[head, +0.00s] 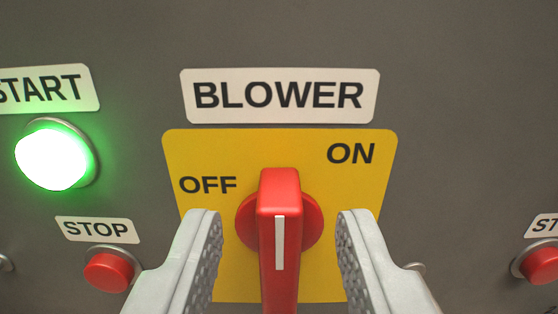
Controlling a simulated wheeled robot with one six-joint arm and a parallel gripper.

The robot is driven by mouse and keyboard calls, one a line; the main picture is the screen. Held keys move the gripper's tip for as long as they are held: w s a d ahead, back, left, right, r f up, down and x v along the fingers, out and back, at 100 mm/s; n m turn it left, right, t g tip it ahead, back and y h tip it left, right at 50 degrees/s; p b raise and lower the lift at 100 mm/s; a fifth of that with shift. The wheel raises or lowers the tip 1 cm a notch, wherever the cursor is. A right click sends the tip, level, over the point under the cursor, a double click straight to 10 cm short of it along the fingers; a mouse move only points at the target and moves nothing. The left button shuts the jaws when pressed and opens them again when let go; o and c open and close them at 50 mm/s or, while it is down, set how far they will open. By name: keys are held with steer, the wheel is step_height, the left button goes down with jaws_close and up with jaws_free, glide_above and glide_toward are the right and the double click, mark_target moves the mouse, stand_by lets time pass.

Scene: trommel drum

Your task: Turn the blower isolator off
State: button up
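The blower isolator is a red rotary handle (279,205) with a white line, on a yellow plate (370,190) in the head view. The handle stands upright in the picture. OFF is printed to its left and ON to its upper right; the handle's top lies between the two words. My gripper (281,222) is open, with one grey finger on each side of the handle. A gap shows between each finger and the handle. The handle's lower end is cut off by the picture's bottom edge.
A white BLOWER label (280,95) is above the plate. At left are a lit green START button (52,158) and a red STOP button (108,271). Another red button (540,264) is at the right edge. The grey panel above is bare.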

steer(key=shift+w, duration=1.15)
steer(key=shift+c, duration=0.3)
jaws_close()
